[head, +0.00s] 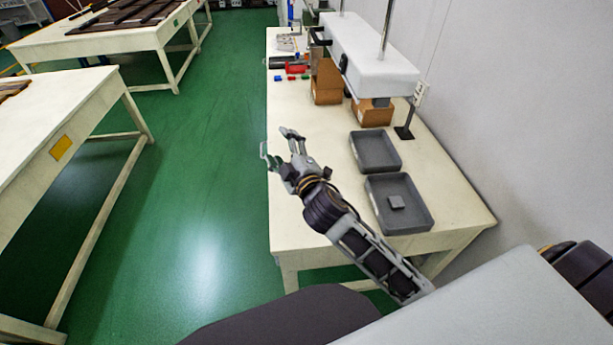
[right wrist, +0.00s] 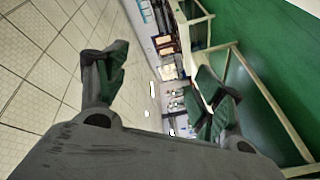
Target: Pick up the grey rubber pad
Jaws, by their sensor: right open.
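The grey rubber pad (head: 396,202) is a small square piece lying inside the nearer dark grey tray (head: 428,217), in the head view. My right gripper (head: 278,146) is open and empty, above the left edge of the cream table, to the left of the trays and pointing away from the pad. In the right wrist view its two fingers (right wrist: 165,90) stand apart with nothing between them; the pad does not show there. My left gripper is not in view.
A second, empty grey tray (head: 376,152) lies behind the first on the cream table (head: 300,226). Cardboard boxes (head: 327,82) stand under a white overhead unit (head: 372,60). Small coloured pieces (head: 296,69) lie farther back. A wall borders the right side.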

